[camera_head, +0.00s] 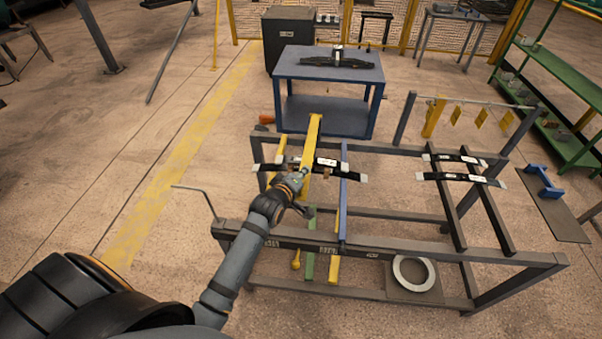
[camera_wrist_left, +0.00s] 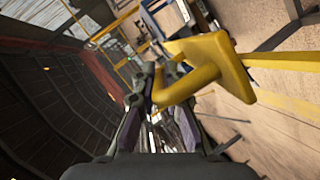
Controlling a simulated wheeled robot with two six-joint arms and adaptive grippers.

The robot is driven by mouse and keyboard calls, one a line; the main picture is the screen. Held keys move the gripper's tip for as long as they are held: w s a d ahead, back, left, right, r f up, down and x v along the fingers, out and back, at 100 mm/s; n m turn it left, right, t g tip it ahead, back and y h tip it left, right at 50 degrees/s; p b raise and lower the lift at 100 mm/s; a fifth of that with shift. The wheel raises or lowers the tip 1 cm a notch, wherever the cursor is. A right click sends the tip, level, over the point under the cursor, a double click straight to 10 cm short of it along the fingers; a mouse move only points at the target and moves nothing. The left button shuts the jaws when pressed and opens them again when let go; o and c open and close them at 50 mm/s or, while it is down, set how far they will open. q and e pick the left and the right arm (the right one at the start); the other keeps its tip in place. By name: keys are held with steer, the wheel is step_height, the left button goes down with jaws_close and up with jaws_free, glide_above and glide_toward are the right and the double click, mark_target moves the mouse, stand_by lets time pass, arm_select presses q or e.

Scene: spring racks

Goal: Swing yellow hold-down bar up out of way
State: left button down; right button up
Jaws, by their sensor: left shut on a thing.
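The yellow hold-down bar (camera_head: 312,140) shows in the head view above the left part of the dark rack, its upper end raised and its lower part running down to my left gripper (camera_head: 296,182). In the left wrist view, a yellow bent handle (camera_wrist_left: 188,84) with a flat plate sits between the fingers of my left gripper (camera_wrist_left: 165,88), which is shut on it. Black leaf springs (camera_head: 325,163) with light ends lie across the rack beside and behind the gripper, which partly hides them. My right gripper is not in view.
The dark rack frame (camera_head: 390,252) fills the middle, with more springs (camera_head: 460,178) on its right side. A blue table (camera_head: 328,64) bearing a dark spring stands behind. A bent grey rod (camera_head: 196,190) sticks up at the rack's left corner. Green shelves (camera_head: 560,75) stand at right.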

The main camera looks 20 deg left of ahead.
arm_select(q)
steer(key=w+a+r+g+p, duration=0.1)
steer(key=w+r+p, duration=0.1)
steer(key=r, duration=0.5)
steer(key=w+a+r+g+p, duration=0.1)
steer(key=w+r+g+p, duration=0.1)
steer(key=w+r, duration=0.3)
steer(key=w+a+r+n+g+h+p, duration=0.1)
steer(key=w+r+g+p, duration=0.1)
steer(key=r, duration=0.7)
steer(key=shift+w+r+p, duration=0.15)
steer(key=shift+w+p, duration=0.35)
steer(key=shift+w, duration=0.45)
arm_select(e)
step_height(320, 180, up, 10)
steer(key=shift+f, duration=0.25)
arm_select(q)
steer(key=c, duration=1.7)
jaws_free()
steer(key=shift+d, duration=0.1)
steer(key=o, duration=0.3)
steer(key=shift+d, duration=0.1)
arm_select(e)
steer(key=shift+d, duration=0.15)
